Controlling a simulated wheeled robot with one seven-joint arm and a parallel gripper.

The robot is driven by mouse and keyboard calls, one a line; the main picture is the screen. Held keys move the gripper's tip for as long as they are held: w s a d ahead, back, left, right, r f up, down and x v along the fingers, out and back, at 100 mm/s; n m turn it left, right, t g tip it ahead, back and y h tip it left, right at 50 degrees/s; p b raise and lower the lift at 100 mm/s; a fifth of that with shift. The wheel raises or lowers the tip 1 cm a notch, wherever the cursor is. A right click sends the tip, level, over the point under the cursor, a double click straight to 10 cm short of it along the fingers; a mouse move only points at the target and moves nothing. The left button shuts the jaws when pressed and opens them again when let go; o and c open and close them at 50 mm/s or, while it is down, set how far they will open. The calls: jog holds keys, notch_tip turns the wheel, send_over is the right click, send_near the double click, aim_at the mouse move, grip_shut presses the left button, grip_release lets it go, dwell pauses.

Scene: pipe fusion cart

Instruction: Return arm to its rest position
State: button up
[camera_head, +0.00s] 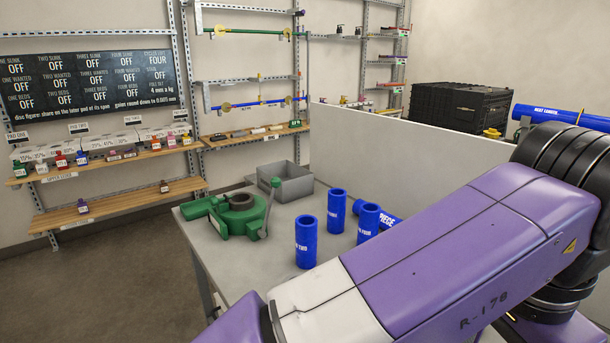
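My purple and white arm fills the lower right of the head view and reaches left across the front of the grey table (203,243). The arm runs out of the picture at the bottom, near the table's left corner. My gripper is not in view, so its state and anything in it are hidden. The rest position itself is not marked in the picture.
A green clamp device (238,212) with an upright lever, blue pipe pieces (307,242) and a grey bin (286,184) stand on the table. A pale partition (400,152) borders it behind. Wooden shelves (110,160) line the left wall. Open floor (130,275) lies left.

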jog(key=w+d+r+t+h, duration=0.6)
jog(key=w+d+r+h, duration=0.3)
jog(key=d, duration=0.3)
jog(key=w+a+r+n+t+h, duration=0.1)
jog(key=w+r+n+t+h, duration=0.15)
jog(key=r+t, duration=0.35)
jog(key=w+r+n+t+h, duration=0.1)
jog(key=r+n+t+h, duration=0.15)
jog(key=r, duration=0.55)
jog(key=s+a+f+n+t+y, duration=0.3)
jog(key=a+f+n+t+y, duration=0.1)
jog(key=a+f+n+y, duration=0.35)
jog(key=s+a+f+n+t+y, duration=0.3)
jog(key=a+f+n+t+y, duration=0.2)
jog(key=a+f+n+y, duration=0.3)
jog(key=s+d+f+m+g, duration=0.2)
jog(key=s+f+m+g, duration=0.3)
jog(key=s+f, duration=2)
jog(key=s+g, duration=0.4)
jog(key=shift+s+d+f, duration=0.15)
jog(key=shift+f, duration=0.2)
